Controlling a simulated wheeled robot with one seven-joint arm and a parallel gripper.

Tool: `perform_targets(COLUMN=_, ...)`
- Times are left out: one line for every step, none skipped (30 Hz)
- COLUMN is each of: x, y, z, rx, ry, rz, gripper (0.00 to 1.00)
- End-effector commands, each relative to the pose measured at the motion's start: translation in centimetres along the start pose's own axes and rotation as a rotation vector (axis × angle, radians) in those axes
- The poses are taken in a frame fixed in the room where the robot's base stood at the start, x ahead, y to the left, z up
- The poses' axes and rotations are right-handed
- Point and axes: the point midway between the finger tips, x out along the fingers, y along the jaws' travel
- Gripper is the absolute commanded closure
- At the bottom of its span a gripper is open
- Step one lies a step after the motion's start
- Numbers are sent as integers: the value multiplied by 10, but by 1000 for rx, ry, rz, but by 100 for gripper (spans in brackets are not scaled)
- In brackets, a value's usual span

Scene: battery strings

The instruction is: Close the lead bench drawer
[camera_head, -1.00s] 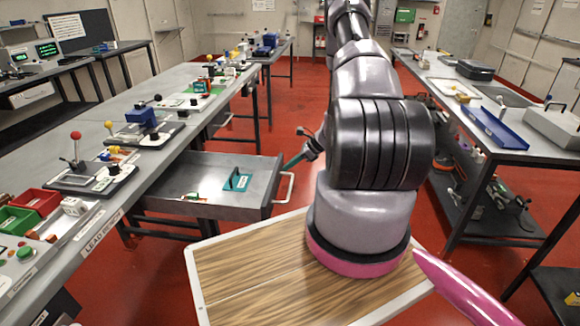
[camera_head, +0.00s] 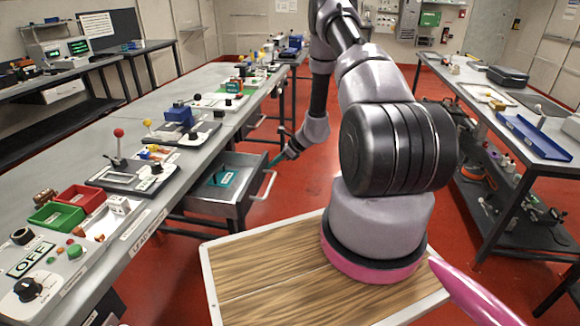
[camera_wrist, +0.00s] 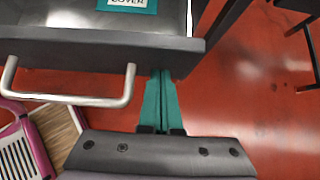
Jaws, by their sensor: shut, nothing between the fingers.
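The lead bench drawer (camera_head: 238,208) is partly open, sticking out from the long grey bench on the left. Its pale bar handle (camera_head: 268,186) is on the front panel. A teal item (camera_head: 222,177) lies inside it. My gripper (camera_head: 275,161), with teal fingers, is shut and empty at the far end of the drawer front, beside the handle. In the wrist view the fingers (camera_wrist: 160,82) meet the drawer front (camera_wrist: 95,48) to the right of the handle (camera_wrist: 75,101). I cannot tell whether they press on it.
The lead bench (camera_head: 150,200) carries red and green bins (camera_head: 80,197), a switch box and levers. A wood-topped board (camera_head: 270,275) is in front of me. Another bench with a blue tray (camera_head: 535,137) stands at the right. The red floor between the benches is clear.

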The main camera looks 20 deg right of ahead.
Motion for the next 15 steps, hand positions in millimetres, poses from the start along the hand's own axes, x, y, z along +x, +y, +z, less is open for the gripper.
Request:
perform_targets(x=12, y=1, z=12, rx=-5, ry=-2, rz=4, gripper=100)
perform_targets(x=18, y=2, z=18, rx=-6, ry=-1, rz=4, gripper=100)
perform_targets(x=26, y=1, z=26, rx=-5, ry=-2, rz=3, gripper=100)
perform_targets(x=32, y=1, z=32, rx=-6, ry=-3, rz=4, gripper=100)
perform_targets(x=38, y=2, z=38, rx=-6, ry=-3, rz=4, gripper=100)
perform_targets(x=46, y=2, z=46, rx=-6, ry=-3, rz=3, gripper=100)
perform_targets(x=51, y=1, z=52, rx=-6, ry=-3, rz=3, gripper=100)
perform_targets(x=57, y=2, z=58, rx=-5, ry=-3, rz=4, gripper=100)
perform_targets(x=65, y=1, z=65, rx=-6, ry=-3, rz=3, gripper=100)
perform_targets(x=70, y=2, z=71, rx=-5, ry=-2, rz=3, gripper=100)
perform_targets(x=76, y=2, z=76, rx=-6, ry=-2, rz=3, gripper=100)
perform_targets(x=83, y=1, z=83, rx=-4, ry=-2, rz=3, gripper=100)
perform_targets(x=88, y=2, z=88, rx=-5, ry=-3, rz=3, gripper=100)
perform_targets(x=92, y=1, z=93, rx=-4, ry=-2, rz=2, gripper=100)
perform_targets(x=98, y=1, z=99, rx=-5, ry=-2, rz=2, gripper=100)
